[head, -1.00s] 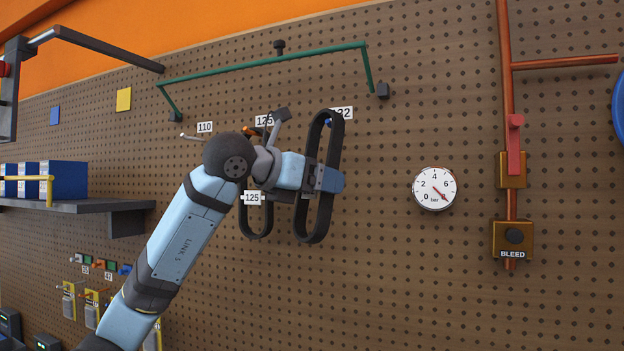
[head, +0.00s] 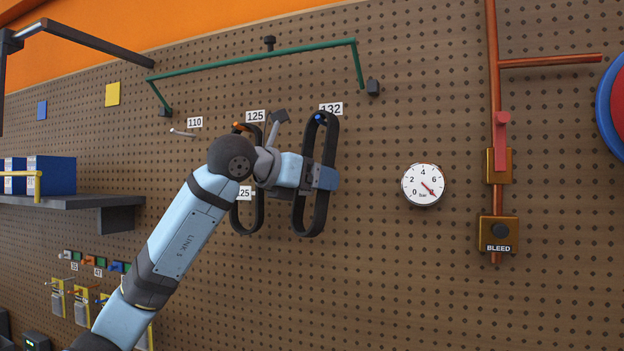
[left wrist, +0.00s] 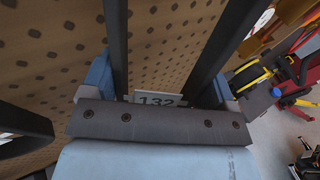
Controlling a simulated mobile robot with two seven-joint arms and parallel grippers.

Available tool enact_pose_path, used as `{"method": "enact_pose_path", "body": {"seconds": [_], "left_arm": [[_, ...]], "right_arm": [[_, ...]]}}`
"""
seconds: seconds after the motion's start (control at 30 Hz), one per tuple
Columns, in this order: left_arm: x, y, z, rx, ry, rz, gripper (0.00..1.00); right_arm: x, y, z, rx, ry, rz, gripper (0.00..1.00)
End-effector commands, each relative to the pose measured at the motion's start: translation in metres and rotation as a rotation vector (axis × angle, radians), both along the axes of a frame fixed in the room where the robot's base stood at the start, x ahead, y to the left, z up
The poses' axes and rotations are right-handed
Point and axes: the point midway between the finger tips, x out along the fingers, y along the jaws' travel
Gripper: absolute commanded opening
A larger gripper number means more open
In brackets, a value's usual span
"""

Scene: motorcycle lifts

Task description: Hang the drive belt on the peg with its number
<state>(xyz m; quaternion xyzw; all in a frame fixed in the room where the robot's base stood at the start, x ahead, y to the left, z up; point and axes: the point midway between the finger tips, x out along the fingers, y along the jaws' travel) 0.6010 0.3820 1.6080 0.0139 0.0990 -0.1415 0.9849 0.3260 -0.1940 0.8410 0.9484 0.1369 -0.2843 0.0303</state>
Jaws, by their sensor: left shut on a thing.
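The black drive belt (head: 329,212) is an upright long loop in front of the pegboard. My left gripper (head: 322,177) is shut on it at mid-height. In the left wrist view, the belt's two strands (left wrist: 117,45) run up past a tag reading 132 (left wrist: 157,98). The blue peg (head: 319,118) shows just inside the loop's top, beside the wall label 132 (head: 331,109); I cannot tell whether the belt rests on it. My right gripper is out of view.
Another black belt (head: 260,213), with a tag ending in 25, hangs by the orange peg (head: 240,127) under label 125 (head: 256,116). The pale peg (head: 183,133) by label 110 is empty. A green rail (head: 255,58) is above; a gauge (head: 423,184) is right.

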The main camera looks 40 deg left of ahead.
Motion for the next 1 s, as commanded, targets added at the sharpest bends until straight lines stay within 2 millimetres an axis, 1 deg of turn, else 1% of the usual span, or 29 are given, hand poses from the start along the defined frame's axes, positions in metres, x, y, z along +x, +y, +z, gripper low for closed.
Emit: {"method": "enact_pose_path", "body": {"seconds": [0.03, 0.4, 0.43, 0.5, 0.77, 0.87, 0.97, 1.0], "left_arm": [[0.002, -0.002, -0.007, 0.004, 0.016, -0.002, 0.51], [0.003, -0.002, -0.010, 0.007, 0.022, -0.003, 0.51], [0.003, -0.003, -0.010, 0.007, 0.022, -0.004, 0.85], [0.003, -0.002, -0.010, 0.006, 0.020, -0.004, 1.00], [0.000, -0.001, -0.006, 0.004, 0.012, -0.002, 1.00], [-0.008, 0.002, -0.004, 0.003, 0.009, -0.002, 1.00], [-0.024, 0.007, -0.002, 0.005, 0.010, 0.001, 1.00], [-0.032, 0.010, 0.000, 0.005, 0.009, 0.000, 1.00]], "right_arm": [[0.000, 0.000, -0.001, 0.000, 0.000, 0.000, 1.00], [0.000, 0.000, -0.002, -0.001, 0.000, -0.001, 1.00], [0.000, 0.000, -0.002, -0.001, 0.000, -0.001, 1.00], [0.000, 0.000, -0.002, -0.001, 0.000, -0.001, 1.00], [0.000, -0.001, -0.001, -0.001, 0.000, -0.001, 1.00], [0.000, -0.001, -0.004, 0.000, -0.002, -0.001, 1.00], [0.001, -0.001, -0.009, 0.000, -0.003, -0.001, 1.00], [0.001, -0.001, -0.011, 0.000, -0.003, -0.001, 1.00]]}}
